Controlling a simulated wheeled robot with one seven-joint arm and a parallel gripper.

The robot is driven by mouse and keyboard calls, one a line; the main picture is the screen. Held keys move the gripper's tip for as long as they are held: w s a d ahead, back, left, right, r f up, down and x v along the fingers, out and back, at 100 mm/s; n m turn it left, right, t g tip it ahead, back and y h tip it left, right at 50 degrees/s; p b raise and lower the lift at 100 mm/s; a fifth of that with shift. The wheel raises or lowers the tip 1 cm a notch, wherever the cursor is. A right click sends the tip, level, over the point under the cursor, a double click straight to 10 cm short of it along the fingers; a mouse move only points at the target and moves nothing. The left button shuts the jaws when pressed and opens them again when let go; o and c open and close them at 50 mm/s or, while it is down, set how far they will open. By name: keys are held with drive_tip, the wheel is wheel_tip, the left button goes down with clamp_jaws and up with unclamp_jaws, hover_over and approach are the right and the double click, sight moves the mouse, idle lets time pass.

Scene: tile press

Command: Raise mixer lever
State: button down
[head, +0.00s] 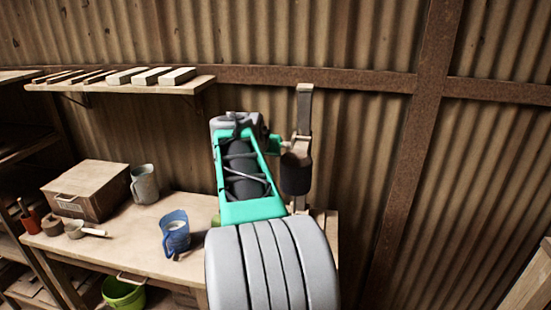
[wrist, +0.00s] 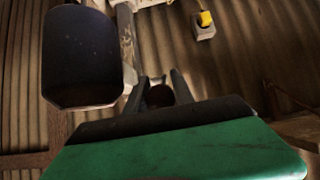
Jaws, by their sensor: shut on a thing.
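The mixer (head: 304,107) stands on the far right of the bench, with an upright metal post and a dark cylindrical part (head: 296,176) low on it. In the wrist view the dark cylinder (wrist: 82,58) fills the upper left, and the post (wrist: 127,40) runs beside it. My gripper (wrist: 160,88) is shut on a dark rounded piece (wrist: 160,96), which looks like the end of the mixer lever. Most of the lever is hidden. In the head view my own arm covers much of the grip, so the lever's angle cannot be told.
A blue jug (head: 175,236), a grey mug (head: 144,184) and a box (head: 88,190) stand on the bench (head: 130,248) to the left. A shelf (head: 120,87) with several tiles hangs above. A green bucket (head: 123,294) is below. A yellow switch (wrist: 205,18) shows in the wrist view.

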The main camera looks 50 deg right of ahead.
drive_tip(key=r, duration=0.1)
drive_tip(key=d+r, duration=0.1)
drive_tip(key=r, duration=0.1)
drive_tip(key=w+r+p, duration=0.1)
drive_tip(key=r, duration=0.1)
drive_tip(key=shift+d, duration=0.35)
drive_tip(key=shift+w+d+r, duration=0.2)
drive_tip(key=shift+d+r, duration=0.3)
drive_tip(key=shift+r, duration=0.15)
idle(0.6)
drive_tip(key=c, duration=1.4)
unclamp_jaws()
drive_tip(key=shift+f, duration=0.15)
drive_tip(key=shift+a, duration=0.1)
drive_tip(key=b+v, duration=0.1)
drive_tip(key=v, duration=0.6)
drive_tip(key=shift+s+a+r, duration=0.2)
drive_tip(key=shift+r, duration=0.05)
drive_tip(key=shift+c, duration=0.3)
